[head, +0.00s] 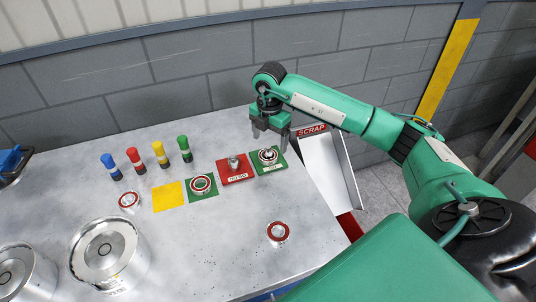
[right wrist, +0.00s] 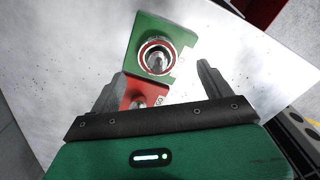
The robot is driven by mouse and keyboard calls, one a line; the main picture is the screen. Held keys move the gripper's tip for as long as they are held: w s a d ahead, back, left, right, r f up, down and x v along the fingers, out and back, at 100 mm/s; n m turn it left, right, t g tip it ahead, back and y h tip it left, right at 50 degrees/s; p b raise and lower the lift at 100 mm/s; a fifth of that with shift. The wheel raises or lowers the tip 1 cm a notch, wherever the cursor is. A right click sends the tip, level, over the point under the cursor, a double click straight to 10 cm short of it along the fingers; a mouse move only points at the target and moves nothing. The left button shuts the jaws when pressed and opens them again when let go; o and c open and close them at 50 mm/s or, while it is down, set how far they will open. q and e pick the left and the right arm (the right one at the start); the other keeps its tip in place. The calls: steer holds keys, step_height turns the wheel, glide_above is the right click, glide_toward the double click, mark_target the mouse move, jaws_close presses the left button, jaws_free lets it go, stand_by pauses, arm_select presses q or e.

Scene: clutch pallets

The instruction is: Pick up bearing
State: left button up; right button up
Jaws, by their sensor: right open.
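A bearing with a red ring (head: 267,155) sits around a metal peg on the green plate (head: 278,166) at the right. It also shows in the right wrist view (right wrist: 157,58). My right gripper (head: 270,136) is open above this plate, its fingers apart and empty. In the right wrist view, the bearing appears beyond and between the fingertips (right wrist: 162,72). Another bearing (head: 202,184) lies on the left green plate (head: 205,198). Loose bearings lie on the table at the front (head: 278,232) and at the left (head: 129,200). My left gripper is not in view.
A red plate (head: 238,178) with a peg stands beside the right green plate. A yellow square (head: 167,197), several coloured pegs (head: 159,155) and large metal housings (head: 105,252) are further left. A SCRAP chute (head: 325,175) adjoins the table's right edge. The table's front middle is mostly clear.

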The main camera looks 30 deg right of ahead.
mark_target(268, 147)
steer(key=shift+a+f+p, duration=0.1)
steer(key=shift+f+p, duration=0.25)
steer(key=shift+f, duration=0.2)
step_height(268, 147, down, 4)
steer(key=shift+w+r+p, duration=0.15)
steer(key=shift+p, duration=0.6)
steer(key=shift+f, duration=0.45)
steer(key=shift+c, duration=0.2)
steer(key=c, duration=1.2)
steer(key=shift+c, duration=0.2)
steer(key=shift+r, duration=0.15)
